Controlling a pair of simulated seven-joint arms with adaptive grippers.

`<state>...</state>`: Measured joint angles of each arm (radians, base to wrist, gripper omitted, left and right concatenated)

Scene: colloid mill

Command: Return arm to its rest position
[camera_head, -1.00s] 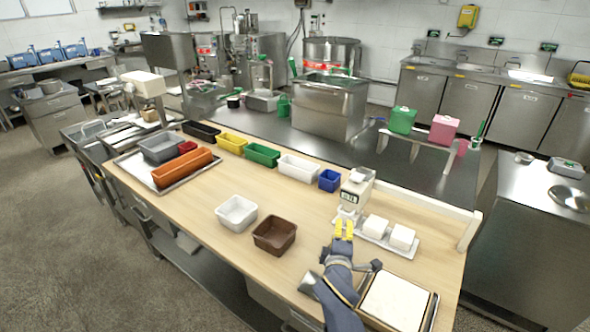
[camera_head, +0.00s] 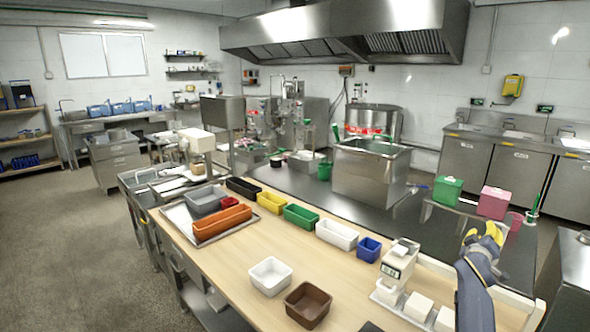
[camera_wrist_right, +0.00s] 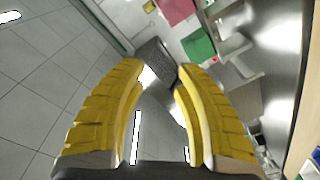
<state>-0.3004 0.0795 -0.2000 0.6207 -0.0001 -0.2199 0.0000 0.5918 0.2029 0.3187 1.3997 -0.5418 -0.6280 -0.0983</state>
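My right gripper (camera_head: 484,234) has yellow fingers and is raised at the right of the head view, above the far right edge of the wooden worktop (camera_head: 235,275). In the right wrist view, its two yellow fingers (camera_wrist_right: 163,75) stand apart with nothing visibly held; floor and distant furniture show beyond them. My left gripper is in neither view.
A white dispenser-like device (camera_head: 398,262) and white blocks (camera_head: 418,306) stand below and left of the right gripper. Green (camera_head: 447,190) and pink (camera_head: 493,202) containers stand on a raised shelf behind. Coloured bins, including a brown bin (camera_head: 308,304), sit on the worktop.

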